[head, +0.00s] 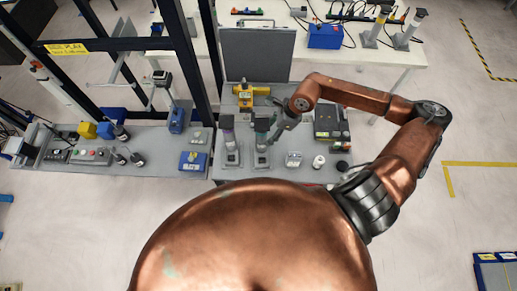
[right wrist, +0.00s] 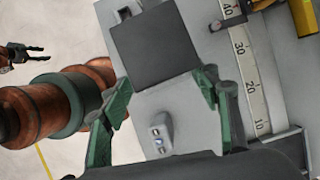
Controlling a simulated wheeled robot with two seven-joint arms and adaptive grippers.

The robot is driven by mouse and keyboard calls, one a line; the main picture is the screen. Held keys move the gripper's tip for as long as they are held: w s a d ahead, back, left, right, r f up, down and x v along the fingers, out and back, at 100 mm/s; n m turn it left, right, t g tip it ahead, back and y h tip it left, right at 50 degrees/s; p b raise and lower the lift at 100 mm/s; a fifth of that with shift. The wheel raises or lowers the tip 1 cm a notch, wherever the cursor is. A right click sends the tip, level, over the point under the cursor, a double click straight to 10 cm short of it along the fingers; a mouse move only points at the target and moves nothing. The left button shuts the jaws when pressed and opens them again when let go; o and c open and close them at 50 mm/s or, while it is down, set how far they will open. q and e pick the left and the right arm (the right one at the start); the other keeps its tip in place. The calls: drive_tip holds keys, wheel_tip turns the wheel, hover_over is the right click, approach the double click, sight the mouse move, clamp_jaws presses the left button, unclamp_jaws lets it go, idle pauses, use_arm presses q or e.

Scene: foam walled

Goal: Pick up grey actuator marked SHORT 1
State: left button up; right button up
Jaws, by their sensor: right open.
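No SHORT 1 marking is readable, so I cannot tell which part is the named actuator. In the head view, two grey upright units stand on the middle bench, a left one (head: 232,157) with a purplish top and a right one (head: 262,157) with a greenish top. A small pale grey block (head: 293,160) lies to their right. My right gripper (head: 276,133) is beside the right unit's top. In the right wrist view its green fingers (right wrist: 165,105) are wide apart, with a small grey part (right wrist: 160,138) visible between them. My left gripper (right wrist: 38,52) shows there, fingers parted.
A yellow device (head: 246,95) stands behind the units and a dark box (head: 327,122) to the right. A white cylinder (head: 319,161) is near the front. A scale strip (right wrist: 247,75) shows in the wrist view. A blue-based device (head: 193,161) sits to the left.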

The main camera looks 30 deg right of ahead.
sight(262, 146)
drive_tip(key=x, duration=0.2)
drive_tip(key=p+x, duration=0.1)
drive_tip(key=x, duration=0.1)
drive_tip(key=p+x, duration=0.1)
drive_tip(key=x, duration=0.1)
drive_tip(key=shift+w+f, duration=0.35)
drive_tip(key=shift+w, duration=0.1)
clamp_jaws()
drive_tip(key=shift+r, duration=0.1)
idle(0.4)
